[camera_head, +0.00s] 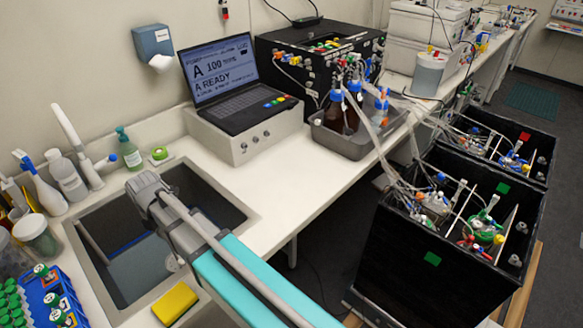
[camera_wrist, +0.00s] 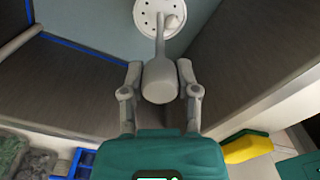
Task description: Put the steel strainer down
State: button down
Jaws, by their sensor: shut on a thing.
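The steel strainer shows in the wrist view as a pale round disc with holes (camera_wrist: 148,24) on a straight stem with a thick grey handle. My gripper (camera_wrist: 160,76) is shut on that handle, one finger on each side. The disc end points away from my wrist, over the blue-grey floor of the sink. The sink (camera_head: 132,274) is a dark-walled basin set in the white counter in the head view, and my arm reaches across it. The gap between strainer and sink floor cannot be judged. My arm hides most of the gripper in the head view.
A yellow sponge (camera_head: 175,303) lies at the sink's near edge. A blue rack with green-capped vials (camera_head: 55,300) stands at the near left, bottles (camera_head: 68,176) behind it. Right of the sink the white counter (camera_head: 290,175) is clear up to the laptop stand (camera_head: 243,135) and grey tray (camera_head: 345,143).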

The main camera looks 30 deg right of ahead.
jog(key=s+r+n+p, duration=0.1)
jog(key=s+r+p, duration=0.3)
jog(key=r+p, duration=0.5)
jog(key=s+r+n+p, duration=0.1)
jog(key=s+r+p, duration=0.2)
jog(key=r+p, duration=0.6)
jog(key=s+r+n+p, duration=0.1)
jog(key=s+r+p, duration=0.3)
jog(key=r+p, duration=0.6)
jog(key=shift+s+a+r, duration=0.15)
jog(key=shift+s+r, duration=0.2)
jog(key=shift+r, duration=0.3)
jog(key=shift+a, duration=0.1)
